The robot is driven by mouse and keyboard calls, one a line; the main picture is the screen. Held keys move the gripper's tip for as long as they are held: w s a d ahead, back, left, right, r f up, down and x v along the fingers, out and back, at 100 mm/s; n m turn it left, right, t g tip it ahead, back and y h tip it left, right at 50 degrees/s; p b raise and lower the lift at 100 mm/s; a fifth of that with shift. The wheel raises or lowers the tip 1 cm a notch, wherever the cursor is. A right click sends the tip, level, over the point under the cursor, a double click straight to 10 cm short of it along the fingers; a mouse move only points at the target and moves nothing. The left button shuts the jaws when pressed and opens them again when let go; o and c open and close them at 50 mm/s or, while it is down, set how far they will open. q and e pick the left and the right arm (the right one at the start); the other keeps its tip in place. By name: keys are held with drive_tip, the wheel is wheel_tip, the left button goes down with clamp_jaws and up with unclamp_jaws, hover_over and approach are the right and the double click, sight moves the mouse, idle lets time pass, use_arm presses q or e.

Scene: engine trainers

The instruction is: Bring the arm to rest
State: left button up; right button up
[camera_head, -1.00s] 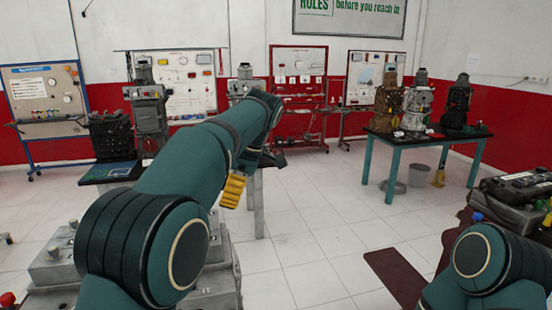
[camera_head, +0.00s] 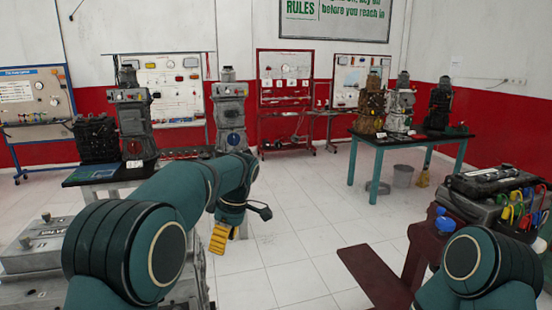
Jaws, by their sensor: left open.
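My left arm (camera_head: 150,240) comes in from the lower left, its teal links bent forward and down at the wrist. My left gripper (camera_head: 240,225) hangs at its end, with a yellow part and a dark finger apart from each other. It is open, and I see nothing between the fingers. It is in front of the pale tiled floor. My right arm (camera_head: 485,265) shows only as a rounded joint at the lower right; its gripper is outside the picture.
A grey metal block (camera_head: 35,245) stands beside my left arm. Engines (camera_head: 134,115) stand on a dark table behind it. A green-legged table (camera_head: 352,165) holds more engines at the right. A tool case (camera_head: 490,195) is near my right arm. The middle floor is clear.

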use_arm(q)
drive_tip(key=s+f+m+h+b, duration=0.15)
drive_tip(key=s+f+m, duration=0.25)
drive_tip(key=f, duration=0.9)
drive_tip(key=s+f+m+h, duration=0.3)
drive_tip(key=s+f+m, duration=0.1)
drive_tip(key=f, duration=0.9)
drive_tip(key=s+d+f+m+t+h, duration=0.1)
drive_tip(key=s+f+m, duration=0.1)
drive_tip(key=s+f, duration=0.3)
drive_tip(key=s+d+f+m+t+h+b, duration=0.1)
drive_tip(key=s+f, duration=0.4)
drive_tip(key=s, duration=0.9)
drive_tip(key=d+m, duration=0.1)
drive_tip(key=m, duration=0.1)
drive_tip(key=shift+f+m+t, duration=0.3)
drive_tip(key=shift+f, duration=0.1)
drive_tip(key=shift+a+h, duration=0.1)
drive_tip(key=shift+h, duration=0.15)
